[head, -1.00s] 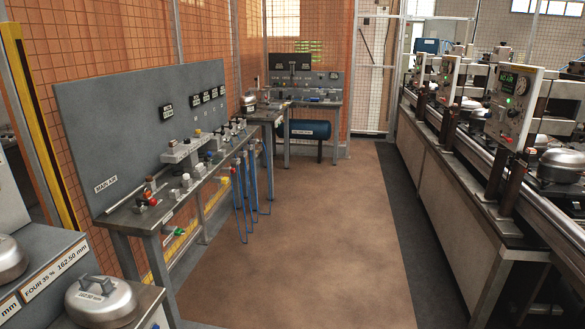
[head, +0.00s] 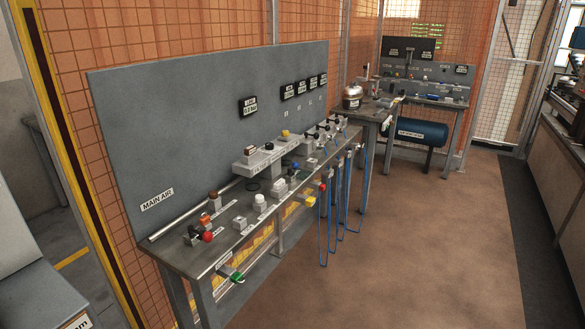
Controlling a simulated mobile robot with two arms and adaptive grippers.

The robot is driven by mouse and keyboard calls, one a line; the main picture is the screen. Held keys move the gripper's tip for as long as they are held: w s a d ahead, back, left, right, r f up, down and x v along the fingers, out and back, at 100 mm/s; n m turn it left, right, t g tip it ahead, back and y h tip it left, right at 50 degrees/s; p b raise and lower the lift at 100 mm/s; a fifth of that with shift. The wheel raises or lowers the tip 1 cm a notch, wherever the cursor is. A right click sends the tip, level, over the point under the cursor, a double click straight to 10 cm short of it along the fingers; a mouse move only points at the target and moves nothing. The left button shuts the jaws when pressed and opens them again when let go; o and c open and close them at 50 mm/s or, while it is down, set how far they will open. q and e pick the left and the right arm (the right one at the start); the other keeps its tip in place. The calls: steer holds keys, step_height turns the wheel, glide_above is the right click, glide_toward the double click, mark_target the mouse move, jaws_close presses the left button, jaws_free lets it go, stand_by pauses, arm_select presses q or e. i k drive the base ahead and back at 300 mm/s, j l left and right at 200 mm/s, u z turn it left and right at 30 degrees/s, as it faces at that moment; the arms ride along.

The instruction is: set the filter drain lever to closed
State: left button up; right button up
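The main air bench (head: 180,262) stands at the left, with a grey back panel (head: 200,130) marked MAIN AIR. Small levers and knobs line it: a red knob (head: 207,236) at the near end, a green handle (head: 237,277) at the front edge beside a small label, a yellow handle (head: 309,202) and a red one (head: 322,187) further along. Which one is the filter drain lever, and its position, I cannot tell; the labels are too small to read. Neither of my grippers is in view.
Blue hoses (head: 323,235) hang from the bench's front edge. A second bench (head: 440,101) with a blue tank (head: 422,132) stands at the back. The brown floor (head: 400,250) right of the bench is clear. A machine line (head: 560,170) runs along the right edge.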

mark_target(295, 166)
steer(key=u, duration=0.35)
steer(key=i+l+u, duration=0.2)
steer(key=u, duration=0.2)
steer(key=i+l+u, duration=0.15)
steer(key=l+u, duration=0.25)
steer(key=i+l+u, duration=0.15)
steer(key=l+u, duration=0.25)
steer(key=j, duration=0.1)
